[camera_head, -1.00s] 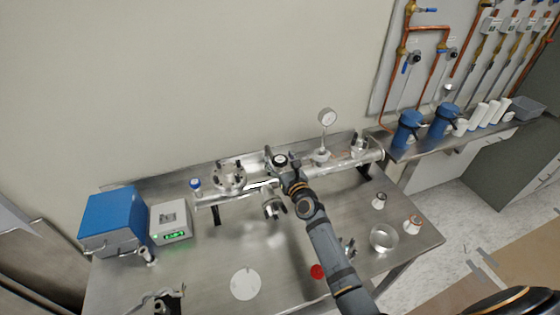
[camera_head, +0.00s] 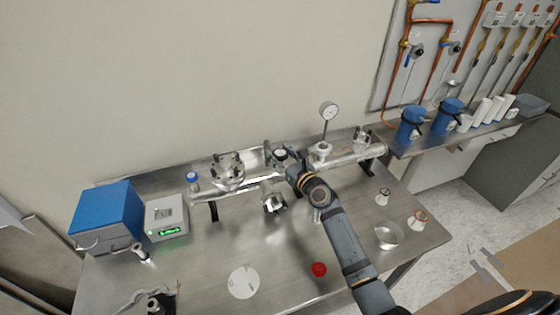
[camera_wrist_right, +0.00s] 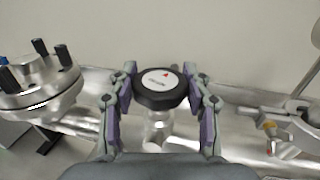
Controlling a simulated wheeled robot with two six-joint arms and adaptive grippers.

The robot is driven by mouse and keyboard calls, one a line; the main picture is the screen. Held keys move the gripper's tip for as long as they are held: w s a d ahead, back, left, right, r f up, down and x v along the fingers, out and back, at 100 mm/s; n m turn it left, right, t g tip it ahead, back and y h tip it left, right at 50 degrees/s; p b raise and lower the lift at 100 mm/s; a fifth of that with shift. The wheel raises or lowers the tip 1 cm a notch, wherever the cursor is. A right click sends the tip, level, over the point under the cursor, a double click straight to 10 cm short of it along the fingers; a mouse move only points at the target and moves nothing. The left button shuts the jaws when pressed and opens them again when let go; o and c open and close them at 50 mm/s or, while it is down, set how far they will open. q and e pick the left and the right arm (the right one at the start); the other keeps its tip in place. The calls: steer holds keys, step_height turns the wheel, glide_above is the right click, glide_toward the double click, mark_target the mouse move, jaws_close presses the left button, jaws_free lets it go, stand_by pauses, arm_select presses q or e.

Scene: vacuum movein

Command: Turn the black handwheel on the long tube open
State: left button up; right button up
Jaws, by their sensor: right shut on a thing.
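The long tube (camera_head: 345,158) is a shiny metal pipe lying across the bench on dark supports. The black handwheel (camera_wrist_right: 161,88) stands on top of it, with a white disc and a red pointer on its face. In the head view the handwheel (camera_head: 281,153) shows at the tip of my right arm. My right gripper (camera_wrist_right: 161,92) is shut on the handwheel, one finger on each side of its rim. The stem below it shows in the right wrist view. My left gripper is not in view.
A blue box (camera_head: 106,217) and a scale (camera_head: 166,217) are at the left.

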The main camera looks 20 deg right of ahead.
mark_target(280, 152)
steer(key=n+g+y+b, duration=0.1)
steer(key=y+b, duration=0.1)
steer(key=n+g+y+b, duration=0.1)
steer(key=n+y+b, duration=0.1)
steer(key=b, duration=0.1)
steer(key=n+g+y+b, duration=0.1)
steer(key=n+y+b, duration=0.1)
steer(key=y, duration=0.1)
steer(key=shift+f+b, duration=0.3)
steer(key=shift+b, duration=0.05)
steer(key=shift+r+n+g+y+b, duration=0.2)
steer(key=shift+n+g+y+b, duration=0.95)
steer(key=shift+g, duration=0.35)
steer(key=shift+y, duration=0.25)
steer(key=o, duration=1.2)
steer(key=shift+r, duration=0.1)
steer(key=shift+r, duration=0.1)
step_height(280, 152, up, 10)
steer(key=shift+f, duration=0.15)
